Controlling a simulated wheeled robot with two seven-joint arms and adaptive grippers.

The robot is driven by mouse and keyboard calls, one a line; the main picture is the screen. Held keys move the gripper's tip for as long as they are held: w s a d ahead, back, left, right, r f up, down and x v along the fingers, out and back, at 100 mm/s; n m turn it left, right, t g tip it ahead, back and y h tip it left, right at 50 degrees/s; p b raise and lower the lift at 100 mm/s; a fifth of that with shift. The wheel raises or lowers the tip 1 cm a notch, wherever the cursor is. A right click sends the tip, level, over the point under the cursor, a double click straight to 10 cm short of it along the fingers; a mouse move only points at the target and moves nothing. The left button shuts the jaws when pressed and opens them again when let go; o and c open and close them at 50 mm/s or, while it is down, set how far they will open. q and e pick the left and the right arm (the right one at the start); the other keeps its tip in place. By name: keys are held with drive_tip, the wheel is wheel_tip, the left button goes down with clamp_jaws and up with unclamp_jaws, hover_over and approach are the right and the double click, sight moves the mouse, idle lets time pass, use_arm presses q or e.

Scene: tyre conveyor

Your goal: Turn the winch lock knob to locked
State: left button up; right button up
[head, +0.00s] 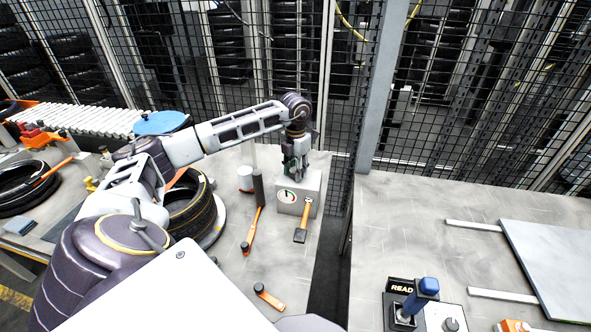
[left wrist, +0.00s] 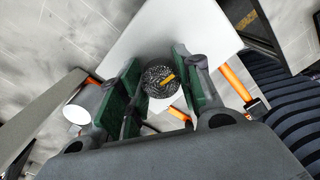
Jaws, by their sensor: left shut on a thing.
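The grey winch box (head: 312,184) stands on the bench in the head view, with a round white and green dial on its front. My left gripper (head: 296,166) points down over the top of this box. In the left wrist view, the winch lock knob (left wrist: 158,90) is dark, round and knurled with a yellow pointer mark. It sits between the green finger pads of my left gripper (left wrist: 161,85), which is shut on it. The fingers hide the knob in the head view. I cannot read any lock markings. My right gripper is not in view.
Mesh fencing closes the back. A gap separates the right bench (head: 400,230).

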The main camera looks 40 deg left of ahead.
sight(295, 170)
use_arm(q)
drive_tip(key=shift+n, duration=0.4)
drive_tip(key=shift+w, duration=0.1)
drive_tip(key=o, duration=1)
drive_tip(key=shift+r, duration=6)
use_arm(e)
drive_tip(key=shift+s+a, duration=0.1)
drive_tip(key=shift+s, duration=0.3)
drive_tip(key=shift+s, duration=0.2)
